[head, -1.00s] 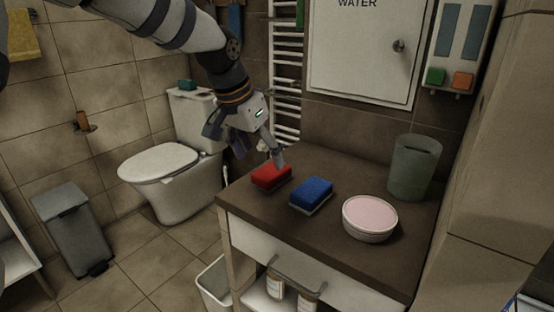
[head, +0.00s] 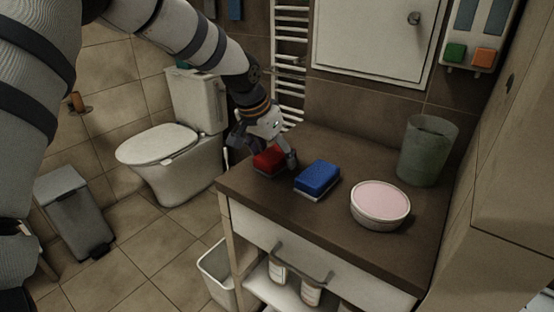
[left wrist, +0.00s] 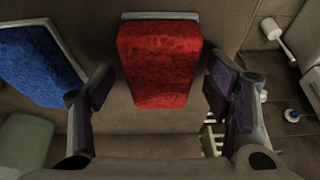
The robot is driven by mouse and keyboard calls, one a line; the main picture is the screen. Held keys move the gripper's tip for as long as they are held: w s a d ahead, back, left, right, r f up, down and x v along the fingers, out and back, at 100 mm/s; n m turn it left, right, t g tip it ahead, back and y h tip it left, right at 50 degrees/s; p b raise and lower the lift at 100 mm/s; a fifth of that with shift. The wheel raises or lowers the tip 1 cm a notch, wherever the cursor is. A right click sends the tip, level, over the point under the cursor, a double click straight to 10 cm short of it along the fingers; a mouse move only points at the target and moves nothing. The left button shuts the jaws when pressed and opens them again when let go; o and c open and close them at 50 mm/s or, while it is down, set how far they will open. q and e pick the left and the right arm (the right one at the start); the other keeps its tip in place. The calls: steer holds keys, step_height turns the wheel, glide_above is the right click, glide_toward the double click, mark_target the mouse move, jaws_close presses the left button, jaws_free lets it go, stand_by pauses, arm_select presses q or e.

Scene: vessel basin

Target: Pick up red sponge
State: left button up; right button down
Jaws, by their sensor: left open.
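The red sponge (head: 269,159) lies at the left back part of the dark counter top in the head view. In the left wrist view the red sponge (left wrist: 160,62) sits between and just beyond the finger pads, with a pale strip along its far edge. My left gripper (head: 264,152) is open, its fingers on either side of the red sponge, partly hiding it. In the left wrist view the left gripper (left wrist: 160,104) shows both dark pads apart, with gaps to the sponge. My right gripper is not in view.
A blue sponge (head: 317,178) lies close to the right of the red one and also shows in the left wrist view (left wrist: 36,62). A round bowl with a pink top (head: 380,203) and a grey-green cup (head: 427,150) stand farther right. A towel rail (head: 290,60) is behind.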

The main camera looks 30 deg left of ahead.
arm_select(q)
steer(key=shift+r, duration=0.2)
steer(key=shift+f, duration=0.25)
stand_by(0.4)
steer(key=c, duration=0.8)
